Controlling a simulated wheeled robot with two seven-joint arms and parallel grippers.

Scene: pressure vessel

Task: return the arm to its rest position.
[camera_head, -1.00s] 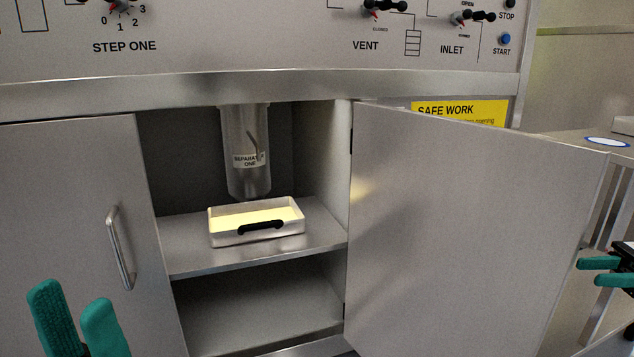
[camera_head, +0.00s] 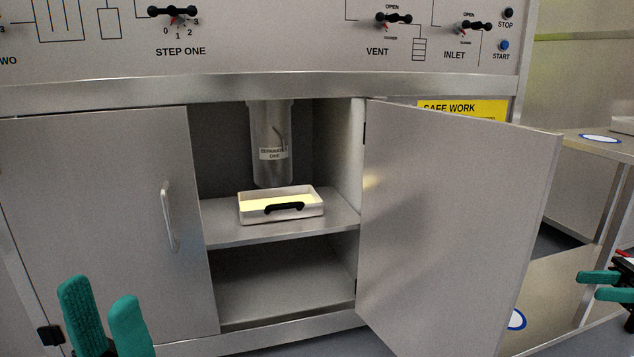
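My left gripper (camera_head: 103,312) is at the bottom left in the head view, with its two green fingers apart and nothing between them. It is in front of the closed left cabinet door (camera_head: 95,220). My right gripper (camera_head: 588,286) is at the right edge, its green fingers apart with a gap and nothing seen between them. It is to the right of the open right cabinet door (camera_head: 450,220). Most of both arms is out of view.
A tray (camera_head: 281,207) with pale yellow contents and a black handle sits on the cabinet shelf (camera_head: 225,234), below a clear separator vessel (camera_head: 271,145). The control panel (camera_head: 280,40) is above. A side table (camera_head: 600,146) stands at the right.

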